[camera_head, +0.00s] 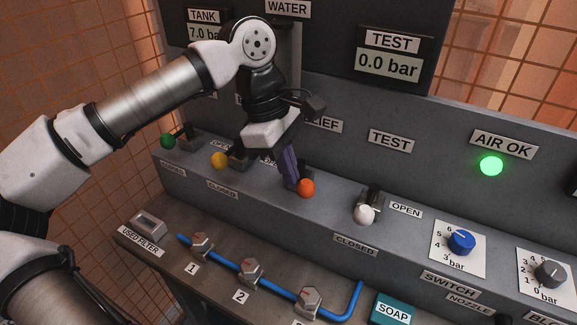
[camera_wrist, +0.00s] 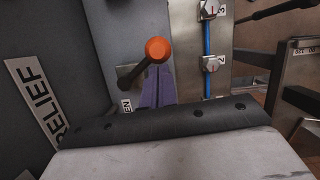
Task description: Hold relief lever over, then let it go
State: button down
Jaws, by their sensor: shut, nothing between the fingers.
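The relief lever has an orange ball knob (camera_head: 306,188) on the grey ledge, below the partly covered RELIEF label (camera_head: 326,125). In the wrist view its knob (camera_wrist: 157,48) and dark stem show just beyond my fingertips. My gripper (camera_head: 294,184) is shut with nothing between its purple fingers. The fingertips are right beside the knob, on its left in the head view; I cannot tell whether they touch it. The gripper (camera_wrist: 155,75) hides part of the lever's base and the label by it.
A yellow-knobbed lever (camera_head: 219,160) and a green one (camera_head: 168,141) stand to the left, a white one (camera_head: 365,214) to the right. The TEST display (camera_head: 389,65) reads 0.0 bar. The AIR OK lamp (camera_head: 491,166) glows green. Blue hose (camera_head: 224,260) and valves lie on the lower shelf.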

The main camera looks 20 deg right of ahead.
jog(key=shift+r, duration=0.1)
dwell(0.3)
jog(key=v, duration=1.3)
jog(key=shift+r, duration=0.3)
jog(key=shift+a, duration=0.1)
